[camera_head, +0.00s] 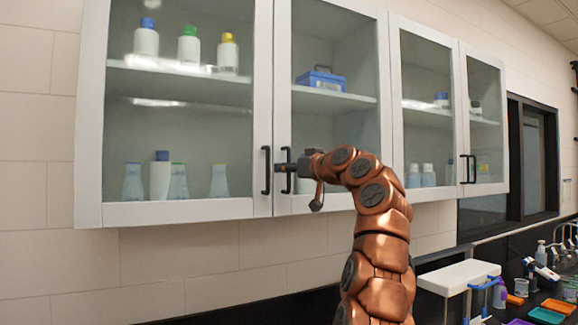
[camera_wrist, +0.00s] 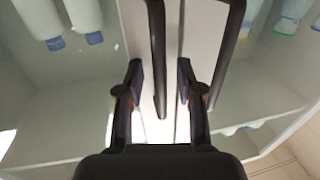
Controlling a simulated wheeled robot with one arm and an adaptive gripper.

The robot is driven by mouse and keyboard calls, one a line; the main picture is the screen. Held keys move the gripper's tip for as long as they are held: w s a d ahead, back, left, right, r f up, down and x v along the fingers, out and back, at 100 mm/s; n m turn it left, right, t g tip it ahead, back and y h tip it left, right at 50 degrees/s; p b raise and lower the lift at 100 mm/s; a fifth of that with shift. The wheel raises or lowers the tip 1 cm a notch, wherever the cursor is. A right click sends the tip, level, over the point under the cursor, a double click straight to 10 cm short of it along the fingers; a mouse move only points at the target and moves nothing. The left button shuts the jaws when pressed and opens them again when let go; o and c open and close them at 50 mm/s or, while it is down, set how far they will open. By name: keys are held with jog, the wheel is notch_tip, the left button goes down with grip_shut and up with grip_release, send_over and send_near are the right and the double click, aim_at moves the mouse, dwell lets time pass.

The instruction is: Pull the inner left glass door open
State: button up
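The second glass door from the left (camera_head: 335,204) is shut, in a white frame with a black bar handle (camera_head: 286,183) at its left edge. My gripper (camera_head: 290,167) is at this handle in the head view, covering part of it. In the wrist view, turned upside down, my gripper (camera_wrist: 160,78) is open, with the handle (camera_wrist: 157,50) showing between its two fingers. Gaps show on both sides of the bar, so neither finger seems to touch it. The neighbouring door's handle (camera_wrist: 229,50) lies outside the right finger in that view.
The leftmost glass door (camera_head: 180,211) is shut, its handle (camera_head: 266,170) close beside my gripper. Bottles, flasks and a blue box (camera_head: 321,79) stand behind the glass. Two more shut doors are on the right. A cluttered bench (camera_head: 520,300) lies below right.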

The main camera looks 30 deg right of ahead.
jog(key=shift+c, duration=0.3)
grip_shut()
dwell(0.3)
